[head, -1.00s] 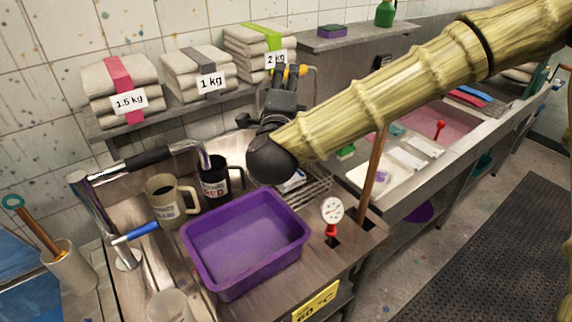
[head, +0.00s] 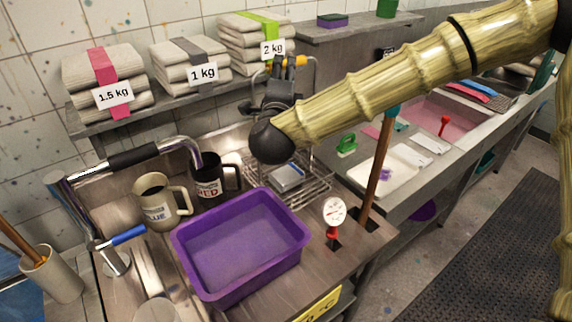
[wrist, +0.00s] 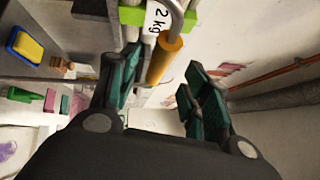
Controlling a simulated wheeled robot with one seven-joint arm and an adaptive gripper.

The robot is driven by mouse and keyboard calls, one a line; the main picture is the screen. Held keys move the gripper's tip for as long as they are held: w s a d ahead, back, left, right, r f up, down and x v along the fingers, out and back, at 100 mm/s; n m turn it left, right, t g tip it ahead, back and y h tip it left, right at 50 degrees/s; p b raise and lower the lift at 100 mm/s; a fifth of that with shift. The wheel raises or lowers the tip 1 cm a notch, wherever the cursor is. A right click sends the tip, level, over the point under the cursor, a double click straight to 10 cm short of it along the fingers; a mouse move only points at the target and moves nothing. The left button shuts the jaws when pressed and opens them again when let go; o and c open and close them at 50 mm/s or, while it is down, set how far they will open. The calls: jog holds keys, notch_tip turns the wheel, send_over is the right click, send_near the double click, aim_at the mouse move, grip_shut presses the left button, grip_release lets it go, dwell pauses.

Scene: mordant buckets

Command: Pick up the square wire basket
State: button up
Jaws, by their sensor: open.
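The square wire basket (head: 318,188) stands on the metal counter behind the purple basin, with a small grey block in it. My arm covers its back part in the head view. An orange grip (head: 296,61) on a bent metal rod rises above that area; I cannot see whether it joins the basket. My gripper (head: 283,75) is open and high above the counter, beside the orange grip. In the wrist view, the orange grip (wrist: 164,58) shows between the two teal-padded fingers of my gripper (wrist: 162,85), nearer the left finger. I cannot tell whether they touch.
The purple basin (head: 178,240) stands in front, with a cream mug (head: 152,203) and a black mug (head: 207,183) to its left. A dial gauge (head: 334,211) and wooden handle (head: 379,165) stand right. Towel stacks (head: 184,66) line the shelf behind.

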aim_at(284, 67)
jog(key=shift+w+r, duration=0.2)
jog(key=shift+w, duration=0.05)
jog(key=w+p, duration=0.1)
jog(key=w, duration=0.1)
jog(key=w+p, duration=0.1)
jog(key=p, duration=0.1)
jog(key=shift+w+d+r, duration=0.15)
jog(key=shift+w+r, duration=0.05)
jog(key=shift+w, duration=0.15)
jog(key=shift+w+f, duration=0.1)
jog(key=shift+w, duration=0.45)
grip_shut()
